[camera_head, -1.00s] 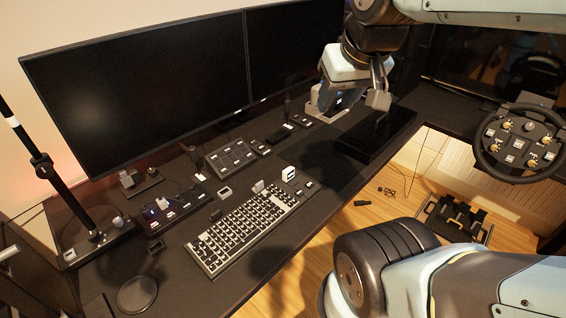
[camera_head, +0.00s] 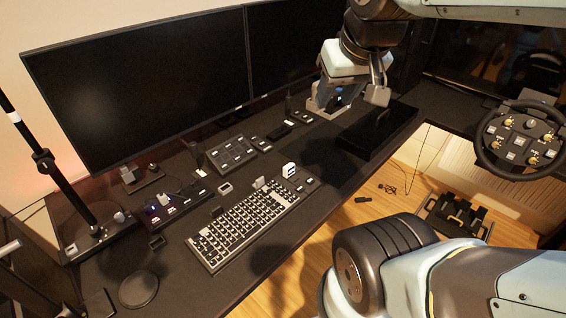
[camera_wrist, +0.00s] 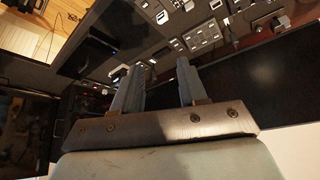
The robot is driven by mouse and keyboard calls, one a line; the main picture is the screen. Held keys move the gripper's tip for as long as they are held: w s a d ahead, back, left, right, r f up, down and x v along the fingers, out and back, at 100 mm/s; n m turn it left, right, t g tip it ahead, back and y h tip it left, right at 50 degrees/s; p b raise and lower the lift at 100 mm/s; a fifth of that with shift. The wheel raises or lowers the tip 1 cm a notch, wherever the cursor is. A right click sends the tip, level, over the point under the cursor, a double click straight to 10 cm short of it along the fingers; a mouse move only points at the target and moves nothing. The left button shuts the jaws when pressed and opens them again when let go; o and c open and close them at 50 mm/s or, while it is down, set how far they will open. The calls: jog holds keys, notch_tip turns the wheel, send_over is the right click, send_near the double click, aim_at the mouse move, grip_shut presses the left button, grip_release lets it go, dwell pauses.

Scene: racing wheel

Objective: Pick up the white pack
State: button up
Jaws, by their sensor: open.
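A small white pack (camera_head: 289,170) with a dark mark stands upright at the far right end of the keyboard (camera_head: 245,225) in the head view. In the wrist view, a small white block near the top (camera_wrist: 162,17) may be the same pack, but it is too small to be sure. My gripper (camera_head: 349,98) hangs above the back of the desk, to the right of and beyond the pack, apart from it. Its two fingers are spread with nothing between them, as the wrist view also shows (camera_wrist: 160,66).
Two monitors (camera_head: 140,85) line the back of the desk. Button boxes (camera_head: 232,153) and small devices stand between them and the keyboard. A raised black slab (camera_head: 375,140) lies below my gripper. A steering wheel (camera_head: 520,142) is at the right. Bare desk (camera_head: 215,285) shows in front of the keyboard.

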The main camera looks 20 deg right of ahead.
jog(key=shift+o, duration=0.6)
jog(key=shift+w, duration=0.1)
jog(key=m+g, duration=0.6)
jog(key=m, duration=0.6)
send_over(287, 167)
jog(key=d, duration=0.1)
notch_tip(287, 167, down, 25)
notch_tip(287, 167, down, 8)
jog(key=shift+r, duration=0.25)
jog(key=shift+a+f, duration=0.25)
jog(key=shift+f, duration=1.15)
jog(key=shift+a+f, duration=0.2)
jog(key=shift+f, duration=1.2)
grip_shut()
